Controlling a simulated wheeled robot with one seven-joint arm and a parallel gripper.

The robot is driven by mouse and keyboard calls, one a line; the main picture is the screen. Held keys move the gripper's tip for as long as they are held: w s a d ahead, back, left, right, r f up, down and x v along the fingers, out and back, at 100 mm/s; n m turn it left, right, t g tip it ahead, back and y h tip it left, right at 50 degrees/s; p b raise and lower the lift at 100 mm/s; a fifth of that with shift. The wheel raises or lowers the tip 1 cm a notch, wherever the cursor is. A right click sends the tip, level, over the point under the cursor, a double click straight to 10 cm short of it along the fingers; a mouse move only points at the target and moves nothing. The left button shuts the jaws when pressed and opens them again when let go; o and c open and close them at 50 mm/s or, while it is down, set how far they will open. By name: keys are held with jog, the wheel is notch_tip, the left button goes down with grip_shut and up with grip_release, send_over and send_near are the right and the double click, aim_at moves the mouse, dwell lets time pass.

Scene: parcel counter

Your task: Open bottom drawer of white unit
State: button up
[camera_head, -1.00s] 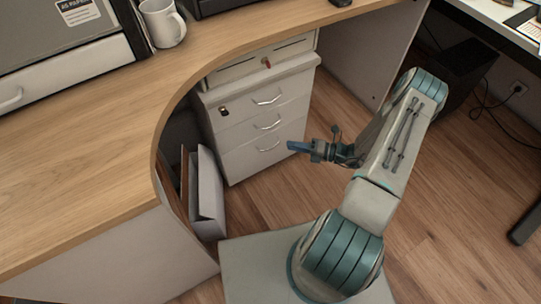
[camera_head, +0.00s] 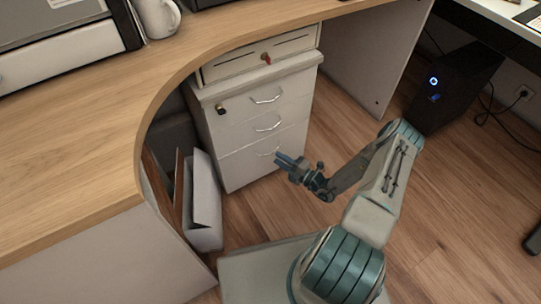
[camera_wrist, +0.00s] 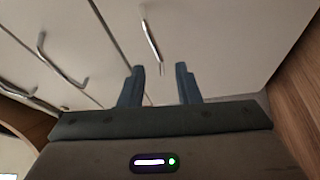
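The white unit (camera_head: 222,134) stands under the curved counter with its drawers closed. Its bottom drawer (camera_head: 240,168) has a curved metal handle (camera_head: 266,153). My gripper (camera_head: 281,158) is just in front of the right part of that drawer, close to the handle. In the wrist view, the two fingers of my gripper (camera_wrist: 160,70) are apart with nothing between them. The bottom handle (camera_wrist: 151,40) lies just beyond the fingertips, roughly in line with the gap. The middle drawer's handle (camera_wrist: 60,64) is to the left. I cannot tell whether a finger touches the drawer.
A white file holder (camera_head: 205,200) stands on the floor left of the unit. The wooden counter (camera_head: 90,150) overhangs at left. A black computer (camera_head: 455,88) stands at right; the floor (camera_head: 345,135) between is clear.

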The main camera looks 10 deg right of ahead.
jog(key=b+x, duration=0.1)
jog(key=x, duration=0.4)
jog(key=shift+w, duration=0.1)
grip_shut()
